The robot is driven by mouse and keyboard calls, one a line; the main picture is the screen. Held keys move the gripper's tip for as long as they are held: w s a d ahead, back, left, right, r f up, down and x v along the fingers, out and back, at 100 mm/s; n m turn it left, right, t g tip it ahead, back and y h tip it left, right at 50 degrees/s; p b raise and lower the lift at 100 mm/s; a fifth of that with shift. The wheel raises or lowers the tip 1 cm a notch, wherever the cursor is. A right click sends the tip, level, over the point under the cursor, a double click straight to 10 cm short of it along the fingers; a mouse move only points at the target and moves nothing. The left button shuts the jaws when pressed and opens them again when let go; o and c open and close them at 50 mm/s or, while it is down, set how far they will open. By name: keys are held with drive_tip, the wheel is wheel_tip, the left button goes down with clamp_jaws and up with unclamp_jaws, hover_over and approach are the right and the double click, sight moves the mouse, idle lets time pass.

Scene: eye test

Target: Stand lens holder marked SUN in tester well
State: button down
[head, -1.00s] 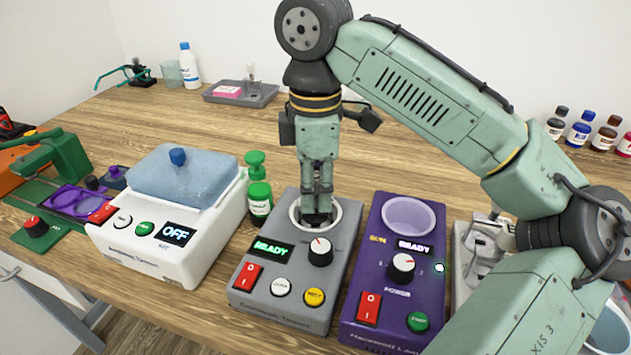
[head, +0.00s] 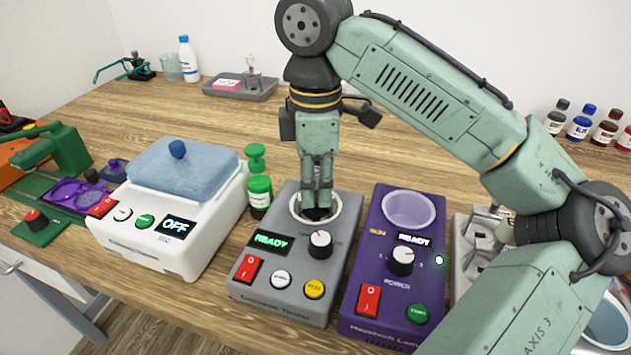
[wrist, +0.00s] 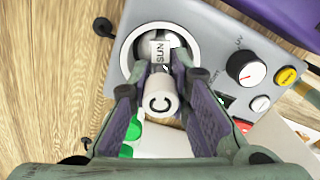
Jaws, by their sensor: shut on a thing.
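The grey tester (head: 285,300) has a white-ringed well (head: 334,222) at its back and a lit READY display. My gripper (head: 316,212) points down over this well in the head view and hides its middle. In the wrist view, my gripper (wrist: 163,88) is shut on the pale lens holder (wrist: 158,104), whose near end is marked C. Its SUN label (wrist: 159,53) shows farther down, inside the well ring (wrist: 128,55). The holder looks roughly upright. Its lower end is hidden, so I cannot tell whether it rests on the well's bottom.
A purple device (head: 378,325) with its own round well stands close on the right. A white device (head: 165,235) with a blue lid and a green-capped bottle (head: 260,192) stand on the left. A grey tray (head: 262,92) lies behind; bare wood lies between.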

drive_tip(key=c, duration=1.4)
unclamp_jaws()
drive_tip(key=o, duration=0.3)
wheel_tip(320, 180, up, 6)
drive_tip(key=p, duration=0.7)
drive_tip(key=shift+a+f, duration=0.1)
